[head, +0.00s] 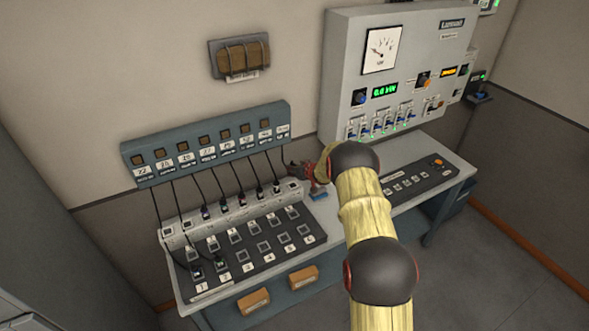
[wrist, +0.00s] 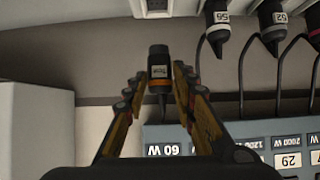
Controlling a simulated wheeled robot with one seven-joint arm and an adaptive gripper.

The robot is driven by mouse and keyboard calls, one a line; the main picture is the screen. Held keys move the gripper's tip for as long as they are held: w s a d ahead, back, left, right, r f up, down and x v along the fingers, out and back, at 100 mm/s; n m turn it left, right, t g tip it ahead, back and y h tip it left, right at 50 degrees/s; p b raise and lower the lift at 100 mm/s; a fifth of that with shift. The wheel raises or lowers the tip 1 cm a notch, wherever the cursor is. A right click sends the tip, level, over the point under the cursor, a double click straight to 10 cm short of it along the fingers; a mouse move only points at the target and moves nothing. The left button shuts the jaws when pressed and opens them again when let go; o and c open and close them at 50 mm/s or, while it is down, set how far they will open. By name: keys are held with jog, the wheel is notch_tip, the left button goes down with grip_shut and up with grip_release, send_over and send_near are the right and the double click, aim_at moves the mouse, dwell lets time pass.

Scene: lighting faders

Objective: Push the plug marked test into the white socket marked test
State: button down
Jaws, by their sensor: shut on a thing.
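My gripper (wrist: 159,84) is shut on a dark plug with an orange band (wrist: 159,62) in the wrist view. The small label on the plug is too small to read. The plug's dark nose points toward the top of the picture, with a gap to a white socket block (wrist: 152,8) at the top edge, slightly left of the plug. The marking on that block is cut off. In the head view my gripper (head: 309,172) is at the right end of the white socket strip (head: 183,238), and the plug is too small to make out.
A grey-blue panel (head: 205,146) with corded plugs stands behind the strip. Other plugs (wrist: 216,30) sit to the right in the wrist view, with hanging cords. The patch board (head: 262,258) lies in front. A grey meter cabinet (head: 345,60) stands right; a pale block (wrist: 35,130) is at left.

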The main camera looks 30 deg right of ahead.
jog(key=shift+f+b, duration=0.85)
jog(key=shift+f, duration=0.65)
jog(key=shift+f, duration=0.1)
jog(key=shift+f+b, duration=0.3)
jog(key=shift+f, duration=0.05)
jog(key=shift+f, duration=0.35)
jog(key=shift+f+b, duration=0.3)
jog(key=shift+b, duration=0.05)
jog(key=shift+s+f+b, duration=0.1)
jog(key=shift+f+b, duration=0.35)
jog(key=shift+f, duration=0.6)
dwell(1.5)
jog(key=c, duration=1.4)
grip_release()
